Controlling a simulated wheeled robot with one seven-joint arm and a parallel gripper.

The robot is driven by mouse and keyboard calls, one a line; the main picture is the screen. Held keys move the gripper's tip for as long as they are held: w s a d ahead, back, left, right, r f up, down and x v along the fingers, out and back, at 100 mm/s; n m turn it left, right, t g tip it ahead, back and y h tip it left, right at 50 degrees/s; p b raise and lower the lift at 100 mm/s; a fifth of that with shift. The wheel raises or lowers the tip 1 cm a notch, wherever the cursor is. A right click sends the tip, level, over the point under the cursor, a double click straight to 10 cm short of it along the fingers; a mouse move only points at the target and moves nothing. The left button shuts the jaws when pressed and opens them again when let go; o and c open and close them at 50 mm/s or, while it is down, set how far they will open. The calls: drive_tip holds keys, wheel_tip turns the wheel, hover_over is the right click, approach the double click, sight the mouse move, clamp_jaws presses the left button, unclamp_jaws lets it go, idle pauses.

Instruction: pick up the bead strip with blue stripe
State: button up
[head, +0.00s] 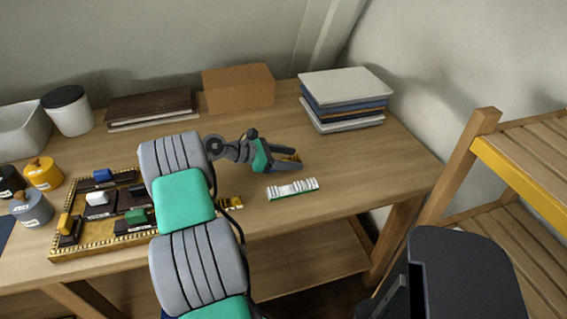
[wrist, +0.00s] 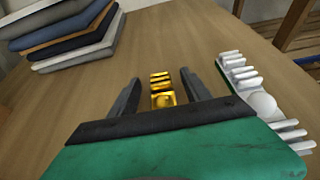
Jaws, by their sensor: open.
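My gripper (head: 291,161) is low over the right part of the desk, its fingers pointing right. In the wrist view my gripper (wrist: 158,90) is open. A short gold beaded strip (wrist: 162,92) lies between its fingers with gaps on both sides; part of it also shows at the fingers in the head view (head: 293,156). No blue stripe can be made out on it; its near end may be hidden by my gripper. A white ridged strip with a green base (head: 293,189) lies in front of my gripper, and at the right in the wrist view (wrist: 262,102).
Another gold piece (head: 231,203) lies partly behind my arm. A gold-edged frame with small colored-knobbed blocks (head: 95,245) is at left. Stacked books (head: 345,100) and a cardboard box (head: 238,89) stand behind. The desk's right end is clear.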

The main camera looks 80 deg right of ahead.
clamp_jaws()
idle(0.5)
drive_tip(key=shift+r, duration=0.15)
